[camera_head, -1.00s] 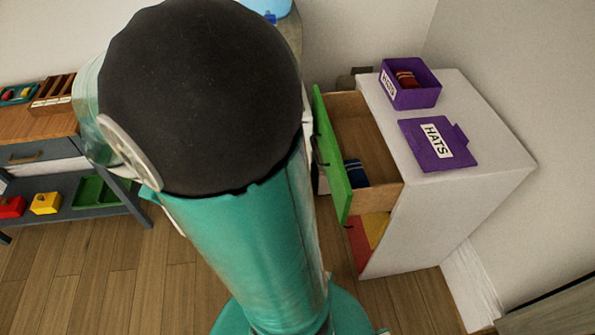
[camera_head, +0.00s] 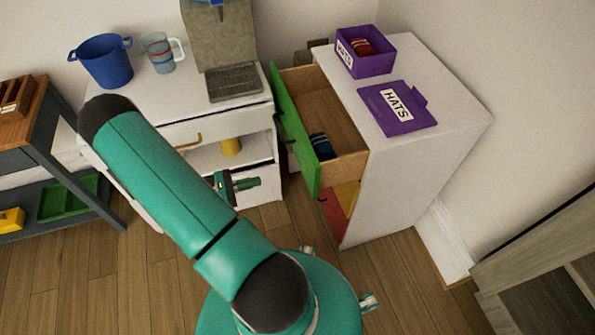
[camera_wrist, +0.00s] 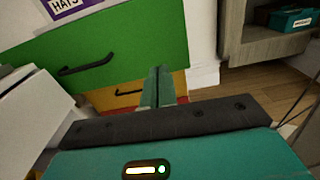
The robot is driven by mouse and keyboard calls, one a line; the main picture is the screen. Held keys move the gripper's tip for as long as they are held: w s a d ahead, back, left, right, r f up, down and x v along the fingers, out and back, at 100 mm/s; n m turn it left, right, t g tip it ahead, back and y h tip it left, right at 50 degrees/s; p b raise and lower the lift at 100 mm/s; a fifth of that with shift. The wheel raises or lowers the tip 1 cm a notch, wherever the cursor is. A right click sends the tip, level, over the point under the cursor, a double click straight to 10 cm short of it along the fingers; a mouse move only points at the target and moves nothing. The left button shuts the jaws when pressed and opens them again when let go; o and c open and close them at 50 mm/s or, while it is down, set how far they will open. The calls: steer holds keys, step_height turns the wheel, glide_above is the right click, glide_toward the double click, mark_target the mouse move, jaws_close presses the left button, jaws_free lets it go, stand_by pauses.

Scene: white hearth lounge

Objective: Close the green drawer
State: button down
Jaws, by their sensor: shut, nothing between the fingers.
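The green drawer (camera_head: 297,128) is pulled open from the white cabinet (camera_head: 400,180), and a dark blue striped item (camera_head: 322,146) lies inside it. In the wrist view its green front (camera_wrist: 140,45) with a black handle (camera_wrist: 86,65) fills the upper left. My gripper (camera_head: 254,183) is shut and empty, left of the drawer front in the head view, with a gap between them there. In the wrist view my gripper (camera_wrist: 158,72) overlaps the lower right of the green front; I cannot tell whether it touches.
A yellow drawer (camera_head: 346,195) and a red drawer (camera_head: 333,216) lie below the green one. A purple HATS box (camera_head: 365,65) and lid (camera_head: 398,112) are on the cabinet top. A white counter (camera_head: 150,95) stands left. Wooden floor (camera_head: 395,270) is clear in front.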

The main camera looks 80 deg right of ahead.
mark_target(307, 169)
steer(key=x, duration=1.4)
steer(key=shift+s+d+f, duration=0.2)
steer(key=shift+d, duration=0.05)
steer(key=shift+s, duration=0.1)
steer(key=x, duration=1.6)
steer(key=shift+s+d+r, duration=0.1)
steer(key=shift+d+r, duration=0.05)
steer(key=shift+r, duration=0.15)
steer(key=shift+s, duration=0.1)
steer(key=shift+w+f, duration=0.1)
steer(key=shift+w, duration=0.2)
steer(key=v, duration=1.4)
steer(key=shift+a+f, duration=0.15)
steer(key=shift+a, duration=0.05)
